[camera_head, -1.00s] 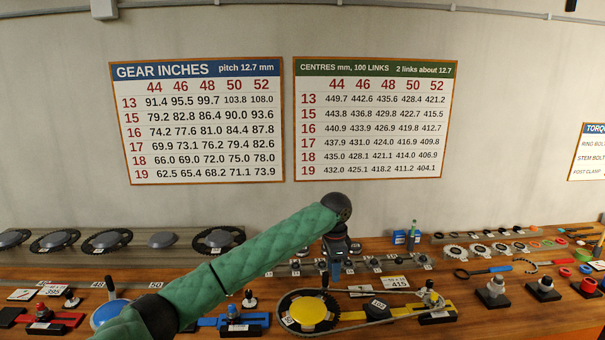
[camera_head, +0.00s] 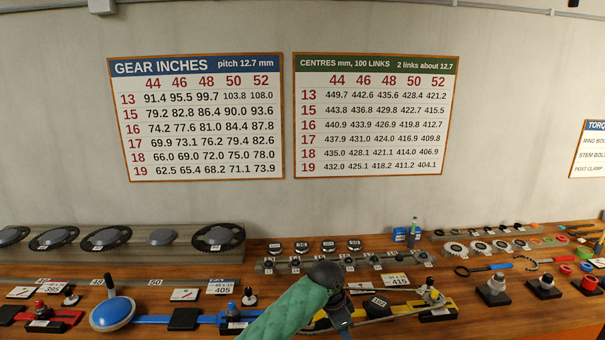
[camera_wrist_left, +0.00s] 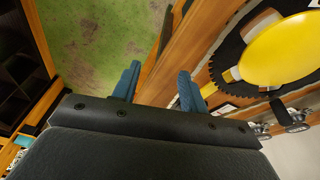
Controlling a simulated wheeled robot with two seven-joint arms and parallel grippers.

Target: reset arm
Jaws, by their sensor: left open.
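My left arm, in a green sleeve, comes in from the bottom edge of the head view. Its dark wrist (camera_head: 327,275) hangs over the front of the bench, and the gripper's end runs below the picture. In the left wrist view my left gripper (camera_wrist_left: 157,86) is open, with two blue fingers apart and nothing between them. The fingertips point over the bench's front edge (camera_wrist_left: 205,42) and the green floor. A yellow disc (camera_wrist_left: 285,52) on a dark toothed ring is to their right, apart from them. My right gripper is in neither view.
A yellow bar fixture (camera_head: 441,313) with a chain is just right of my arm, partly hidden. A blue fixture with a blue disc (camera_head: 112,313) is to the left. Chainrings (camera_head: 217,237) and small sprockets line the back.

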